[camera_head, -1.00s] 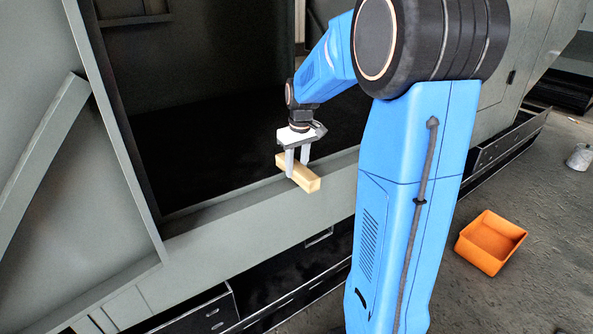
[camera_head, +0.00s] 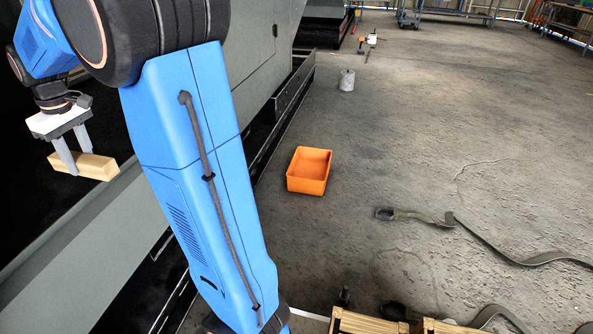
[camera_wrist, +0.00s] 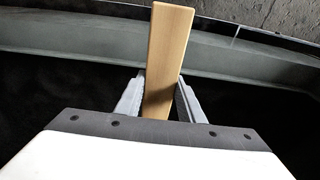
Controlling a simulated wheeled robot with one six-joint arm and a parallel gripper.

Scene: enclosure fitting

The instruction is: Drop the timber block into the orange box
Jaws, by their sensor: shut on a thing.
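The timber block (camera_head: 88,166) is a pale wooden bar at the left of the head view. My gripper (camera_head: 79,164) is shut on it and holds it in the air by the grey enclosure's ledge. In the wrist view the timber block (camera_wrist: 168,58) stands out between the two fingers of my gripper (camera_wrist: 160,100), with its far end pointing up the picture. The orange box (camera_head: 309,171) is open-topped and stands on the floor right of my arm, well apart from the block. The inside that shows looks empty.
The grey enclosure (camera_head: 262,85) with its dark opening lies along the left. A pale can (camera_head: 347,80) stands beyond the box. A dark strap (camera_head: 500,250) lies on the floor at right, and wooden crates (camera_head: 370,322) are at the bottom. Floor around the box is clear.

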